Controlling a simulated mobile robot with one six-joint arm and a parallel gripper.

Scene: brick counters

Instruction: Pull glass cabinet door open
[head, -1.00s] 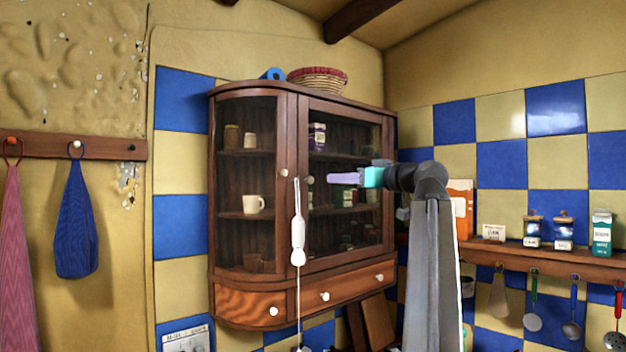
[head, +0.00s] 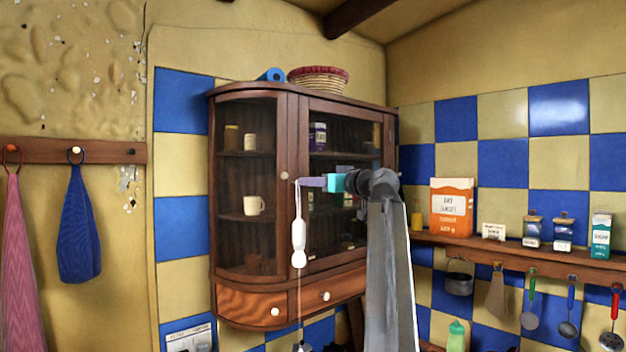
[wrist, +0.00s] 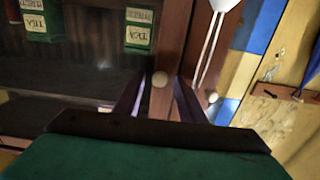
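The wooden wall cabinet (head: 222,240) has a curved glass door on its left and a flat glass door (head: 345,112) on its right; both look shut. My gripper (head: 298,181) reaches in from the right, in front of the flat door's left edge. The wrist view is upside down. The curved door's knob (head: 284,176) is beside the fingertips.
A white utensil (head: 299,235) hangs on a cord in front of the cabinet, close to my fingertips. A basket (head: 318,79) stands on top. A mug (head: 254,206) and several boxes are inside. A shelf (head: 520,256) with jars and hanging utensils is at right.

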